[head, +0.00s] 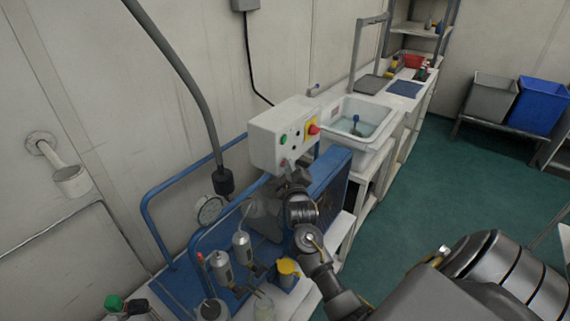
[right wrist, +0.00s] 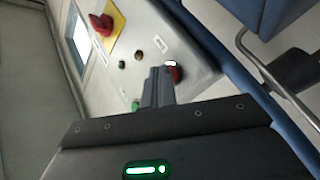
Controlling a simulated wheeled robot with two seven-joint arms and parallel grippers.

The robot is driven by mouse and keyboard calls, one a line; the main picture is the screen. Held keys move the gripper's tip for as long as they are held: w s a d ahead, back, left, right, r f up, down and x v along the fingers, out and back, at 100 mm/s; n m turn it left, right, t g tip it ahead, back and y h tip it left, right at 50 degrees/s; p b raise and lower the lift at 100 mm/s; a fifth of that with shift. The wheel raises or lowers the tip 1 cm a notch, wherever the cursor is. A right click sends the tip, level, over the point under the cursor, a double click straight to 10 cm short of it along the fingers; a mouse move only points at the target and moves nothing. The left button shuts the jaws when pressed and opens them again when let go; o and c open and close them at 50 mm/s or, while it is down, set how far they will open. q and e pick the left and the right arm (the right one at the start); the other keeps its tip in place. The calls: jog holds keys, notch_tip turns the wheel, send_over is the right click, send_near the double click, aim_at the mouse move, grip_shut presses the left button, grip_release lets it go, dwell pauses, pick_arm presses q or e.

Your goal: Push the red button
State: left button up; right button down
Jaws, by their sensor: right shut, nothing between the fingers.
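The white control box (head: 277,135) stands above the blue frame and also shows in the right wrist view (right wrist: 150,35). The red button (right wrist: 177,74) is low on its face, partly hidden behind my fingertips; in the head view it is a small red spot (head: 284,162). My right gripper (right wrist: 160,72) is shut and empty, its tips right at the red button. I cannot tell whether they touch it. In the head view, the right gripper (head: 292,174) is just below the box, mostly hidden by my wrist. My left gripper is not in view.
A green button (head: 283,141) and a red knob on a yellow plate (head: 313,128) share the box face. A sink (head: 357,122) stands behind right; the green floor is clear.

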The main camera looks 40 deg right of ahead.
dwell(0.4)
jog(key=shift+s+d+r+p, duration=0.1)
jog(key=shift+s+p, duration=0.4)
jog(key=shift+s, duration=0.3)
jog(key=shift+d, duration=0.1)
jog(key=shift+s+d+p, duration=0.15)
jog(key=shift+s+p, duration=0.35)
jog(key=shift+p, duration=0.05)
jog(key=shift+s+d+p, duration=0.25)
jog(key=shift+s+p, duration=0.15)
jog(key=shift+s, duration=0.55)
jog(key=shift+s+d+p, duration=0.25)
jog(key=shift+s+p, duration=0.15)
jog(key=shift+s, duration=0.5)
